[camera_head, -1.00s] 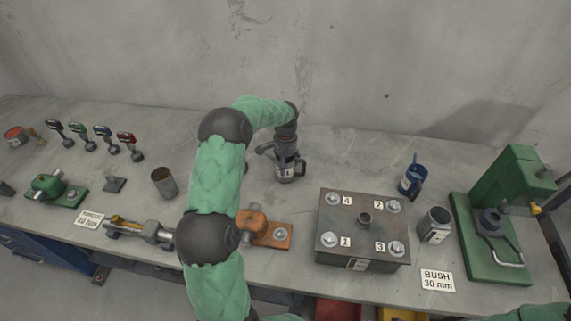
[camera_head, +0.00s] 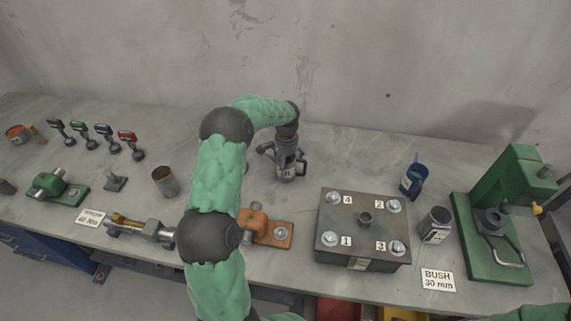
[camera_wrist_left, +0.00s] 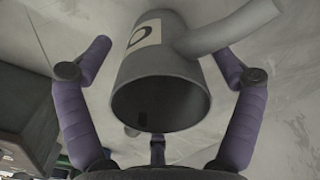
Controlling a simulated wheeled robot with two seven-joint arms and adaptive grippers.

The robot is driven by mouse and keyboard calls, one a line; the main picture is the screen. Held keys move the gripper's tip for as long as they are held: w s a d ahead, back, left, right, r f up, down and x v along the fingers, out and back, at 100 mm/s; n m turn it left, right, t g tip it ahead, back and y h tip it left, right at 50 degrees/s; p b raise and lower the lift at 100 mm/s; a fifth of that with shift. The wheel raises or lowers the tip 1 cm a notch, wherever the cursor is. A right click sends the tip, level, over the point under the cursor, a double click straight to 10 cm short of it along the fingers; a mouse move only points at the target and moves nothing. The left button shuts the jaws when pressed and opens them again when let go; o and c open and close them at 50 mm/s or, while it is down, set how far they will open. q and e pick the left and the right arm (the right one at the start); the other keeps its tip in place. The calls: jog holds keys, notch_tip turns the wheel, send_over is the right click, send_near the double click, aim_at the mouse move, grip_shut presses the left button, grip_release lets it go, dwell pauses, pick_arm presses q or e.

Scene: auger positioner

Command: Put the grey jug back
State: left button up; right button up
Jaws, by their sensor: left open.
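The grey jug (camera_head: 288,172) stands upright on the bench, behind the grey block, with a pale label on its side. My left gripper (camera_head: 284,152) is over it from above and hides part of its top. In the left wrist view the jug (camera_wrist_left: 165,62) shows its dark open mouth, pale label and curved handle. The left gripper (camera_wrist_left: 163,75) is open there, with purple fingers on both sides of the jug and visible gaps between them and its wall. Whether any finger touches it is unclear. My right gripper is out of view.
The grey block (camera_head: 335,225) with numbered bolts stands in front of the jug. A blue jug (camera_head: 412,180), a grey can (camera_head: 435,226) and a green press (camera_head: 522,190) are to the right. A rusty tin (camera_head: 165,182) is left. Bare bench lies right of the jug.

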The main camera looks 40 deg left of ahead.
pick_arm(q)
notch_tip(320, 180, up, 12)
jog(key=shift+p, duration=0.65)
